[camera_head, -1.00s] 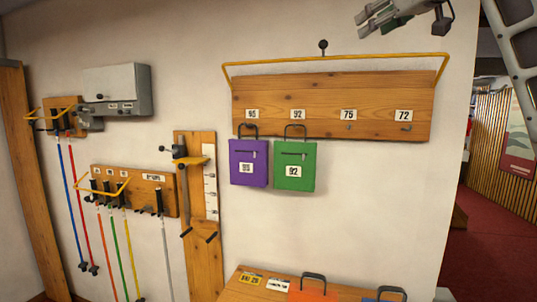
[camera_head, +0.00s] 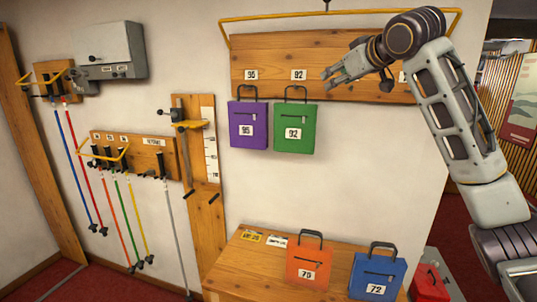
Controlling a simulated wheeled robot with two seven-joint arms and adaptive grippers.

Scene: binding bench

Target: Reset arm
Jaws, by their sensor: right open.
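My right gripper (camera_head: 343,76) is open and empty in the head view. It hangs in front of the right half of the wooden hook board (camera_head: 271,45), its fingers pointing left, and it hides the label 75. My left gripper is not in view. A purple bag (camera_head: 248,124) labelled 95 and a green bag (camera_head: 295,129) labelled 92 hang side by side on the board. An orange bag (camera_head: 308,264) labelled 75 and a blue bag (camera_head: 377,275) labelled 72 stand on the wooden bench below.
Ski poles (camera_head: 71,177) hang on racks at the left, by a grey wall box (camera_head: 109,52). A vertical measuring board (camera_head: 209,155) stands between them and the bags. A yellow rail (camera_head: 290,17) runs above the hook board. A red box (camera_head: 430,283) is at lower right. The wall below the bags is clear.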

